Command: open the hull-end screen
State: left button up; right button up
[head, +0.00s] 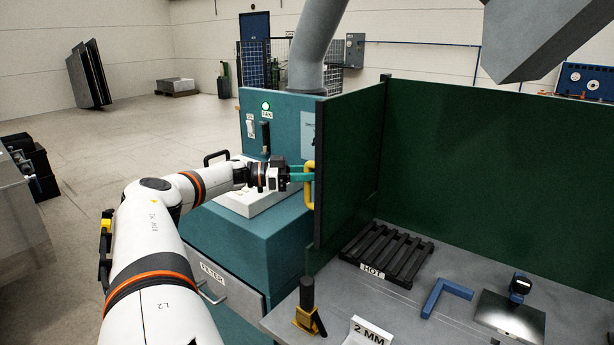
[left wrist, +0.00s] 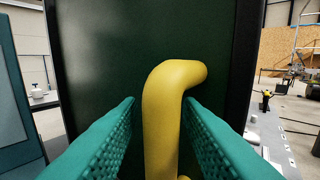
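The hull-end screen is a dark green panel (head: 348,150) in a black frame, standing upright at the left end of the bench. Its yellow handle (head: 309,186) is on the near edge; in the left wrist view the bent handle (left wrist: 163,120) fills the middle, with the green panel (left wrist: 110,45) behind it. My left gripper (head: 300,176) is at the handle. Its teal fingers (left wrist: 160,112) stand on either side of the bar, with a small gap showing at the left finger; contact at the right finger is unclear. My right gripper is out of view.
A larger green panel (head: 490,175) runs along the back of the grey bench (head: 400,318). A black rack marked HOT (head: 388,253), a blue angle piece (head: 446,295) and a yellow-black tool (head: 308,310) are on it. A teal fan cabinet (head: 285,125) stands behind my left gripper.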

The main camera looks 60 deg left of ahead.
pick_arm(q)
jog(key=shift+o, duration=0.2)
jog(key=shift+w+d+f, duration=0.1)
jog(key=shift+f, duration=0.1)
jog(key=shift+s+a+f, duration=0.1)
jog(key=shift+s+a, duration=0.1)
jog(key=shift+s, duration=0.2)
jog(key=v, duration=1.1)
jog(key=shift+a, duration=0.1)
